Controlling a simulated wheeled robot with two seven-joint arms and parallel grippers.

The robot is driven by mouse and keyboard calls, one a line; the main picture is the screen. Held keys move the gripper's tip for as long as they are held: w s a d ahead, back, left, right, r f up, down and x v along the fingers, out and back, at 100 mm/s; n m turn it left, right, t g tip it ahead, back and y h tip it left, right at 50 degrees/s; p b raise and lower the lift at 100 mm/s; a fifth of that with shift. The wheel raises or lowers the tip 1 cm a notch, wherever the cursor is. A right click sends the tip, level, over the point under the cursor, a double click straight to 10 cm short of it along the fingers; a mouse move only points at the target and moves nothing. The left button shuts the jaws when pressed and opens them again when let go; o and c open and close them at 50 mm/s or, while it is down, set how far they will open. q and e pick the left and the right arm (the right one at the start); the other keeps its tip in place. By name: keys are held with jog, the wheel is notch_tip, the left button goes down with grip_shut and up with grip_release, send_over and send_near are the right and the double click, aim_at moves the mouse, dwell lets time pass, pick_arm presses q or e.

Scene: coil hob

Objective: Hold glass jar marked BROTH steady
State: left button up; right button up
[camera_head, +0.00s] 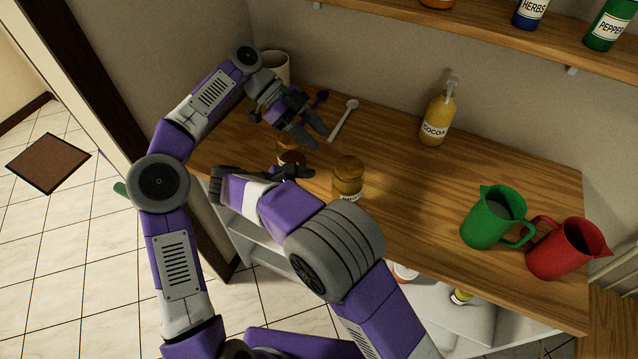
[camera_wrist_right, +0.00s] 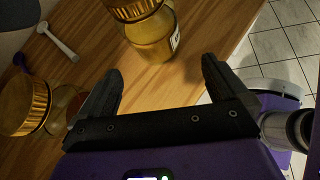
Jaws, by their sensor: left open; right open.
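A glass jar (camera_head: 348,182) with a gold-brown lid stands near the counter's front edge. Its white label is partly covered by my right arm, and I cannot read BROTH on it. In the right wrist view this jar (camera_wrist_right: 152,38) stands ahead of the open fingers, apart from them. A second lidded jar (camera_head: 289,157) is partly hidden between my grippers; it also shows left of the fingers in the right wrist view (camera_wrist_right: 24,104). My right gripper (camera_wrist_right: 162,70) is open and empty. My left gripper (camera_head: 310,136) is open above the counter, just above the second jar.
A white spoon (camera_head: 343,120) and a dark purple utensil (camera_head: 319,98) lie behind. A cup (camera_head: 274,66) stands at back left, a COCOA bottle (camera_head: 437,117) at the back. Green (camera_head: 490,218) and red (camera_head: 566,249) jugs stand right. A shelf (camera_head: 480,30) overhangs. The middle counter is clear.

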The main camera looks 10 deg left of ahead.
aim_at(345, 182)
jog(key=shift+w+d+r+n+t+h, duration=0.35)
jog(key=shift+w+d+n+t+h, duration=0.35)
jog(key=shift+d+h, duration=0.2)
jog(key=shift+w+d, duration=0.1)
jog(key=shift+d, duration=0.05)
jog(key=shift+x, duration=3.6)
jog(key=c, duration=1.2)
jog(key=shift+c, duration=0.2)
